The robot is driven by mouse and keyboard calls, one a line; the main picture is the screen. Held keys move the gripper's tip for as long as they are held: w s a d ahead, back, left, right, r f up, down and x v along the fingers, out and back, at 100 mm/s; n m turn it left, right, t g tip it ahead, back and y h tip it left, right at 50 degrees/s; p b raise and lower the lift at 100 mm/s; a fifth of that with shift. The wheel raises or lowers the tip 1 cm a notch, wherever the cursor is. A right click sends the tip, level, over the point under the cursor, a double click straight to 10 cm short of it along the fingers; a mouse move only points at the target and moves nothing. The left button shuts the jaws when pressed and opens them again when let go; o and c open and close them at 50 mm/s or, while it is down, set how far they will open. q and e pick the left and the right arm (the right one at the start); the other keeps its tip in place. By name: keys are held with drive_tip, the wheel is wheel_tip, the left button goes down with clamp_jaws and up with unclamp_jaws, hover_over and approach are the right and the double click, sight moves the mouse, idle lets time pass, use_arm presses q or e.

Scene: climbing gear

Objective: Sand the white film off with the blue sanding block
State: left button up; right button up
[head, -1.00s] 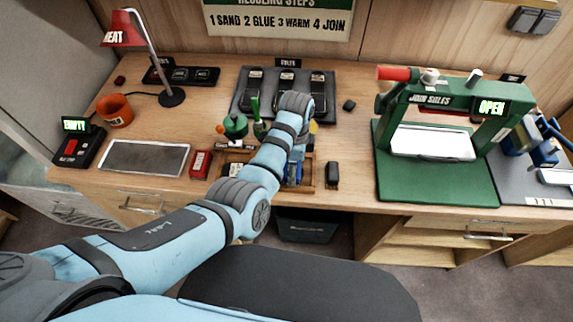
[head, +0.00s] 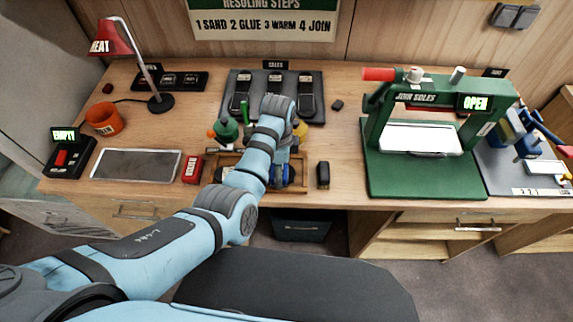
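My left arm reaches over the wooden tray (head: 229,187) at the front middle of the bench. Its gripper is mostly hidden behind my own wrist, so I cannot see its fingertips. A small blue shape (head: 287,176) shows in the tray's right part, beside my forearm. It may be the blue sanding block, but I cannot tell, nor whether it is gripped. Dark shoe soles lie on the black mat (head: 232,115) behind. I cannot make out the white film on any surface. My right gripper is out of view.
A green sole press (head: 385,180) marked OPEN and a blue vise (head: 519,140) stand on the right. A small black block (head: 322,175) sits right of the tray.

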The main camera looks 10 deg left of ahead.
use_arm(q)
drive_tip(key=shift+a+f, duration=0.15)
drive_tip(key=shift+a, duration=1.15)
drive_tip(key=shift+s+a, duration=0.15)
drive_tip(key=shift+a, duration=0.55)
drive_tip(key=shift+s+a, duration=0.15)
drive_tip(key=shift+a, duration=0.55)
drive_tip(key=shift+f, duration=0.1)
drive_tip(key=shift+r, duration=3.05)
drive_tip(key=shift+w, duration=0.1)
wheel_tip(320, 180, up, 3)
